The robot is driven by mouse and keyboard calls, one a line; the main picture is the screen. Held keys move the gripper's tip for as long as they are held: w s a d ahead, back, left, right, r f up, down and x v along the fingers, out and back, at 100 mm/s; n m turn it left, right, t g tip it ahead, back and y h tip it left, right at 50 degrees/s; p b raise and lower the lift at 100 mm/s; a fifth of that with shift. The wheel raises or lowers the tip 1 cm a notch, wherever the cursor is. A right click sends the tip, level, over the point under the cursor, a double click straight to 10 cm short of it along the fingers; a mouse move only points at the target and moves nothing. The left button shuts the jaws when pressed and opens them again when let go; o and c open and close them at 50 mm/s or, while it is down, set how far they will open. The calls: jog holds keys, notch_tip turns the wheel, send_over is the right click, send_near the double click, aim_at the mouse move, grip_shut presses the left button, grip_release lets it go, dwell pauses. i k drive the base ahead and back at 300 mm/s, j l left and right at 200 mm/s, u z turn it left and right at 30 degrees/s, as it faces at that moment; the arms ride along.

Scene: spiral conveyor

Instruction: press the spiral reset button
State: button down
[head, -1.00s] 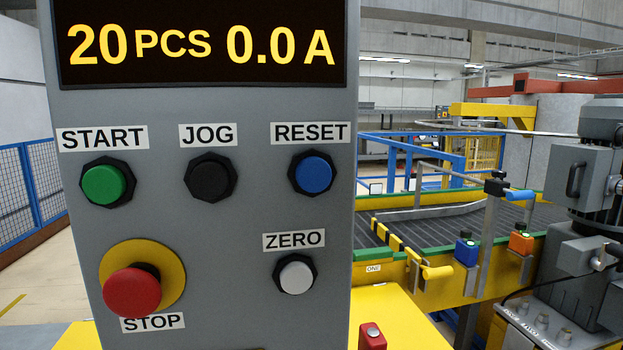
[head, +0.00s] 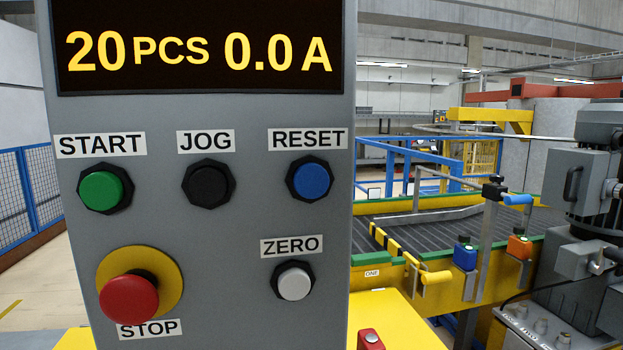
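The blue round button (head: 312,181) sits in a black collar under the RESET label (head: 308,139), at the upper right of the grey control panel (head: 225,250). The display (head: 200,48) above reads 20 PCS and 0.0 A in yellow. My gripper is not in this view, so its place relative to the button cannot be seen. Nothing covers the button.
On the same panel are a green START button (head: 101,190), a black JOG button (head: 208,186), a white ZERO button (head: 294,282) and a red STOP mushroom (head: 129,298). A conveyor (head: 450,228) and grey machine (head: 598,190) stand to the right.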

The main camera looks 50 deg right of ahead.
aim_at(310, 180)
jog(key=k+j+u, duration=0.15)
jog(key=j, duration=0.3)
jog(key=k+j+u, duration=0.2)
jog(key=j, duration=0.2)
jog(key=j+u, duration=0.15)
jog(key=j, duration=0.3)
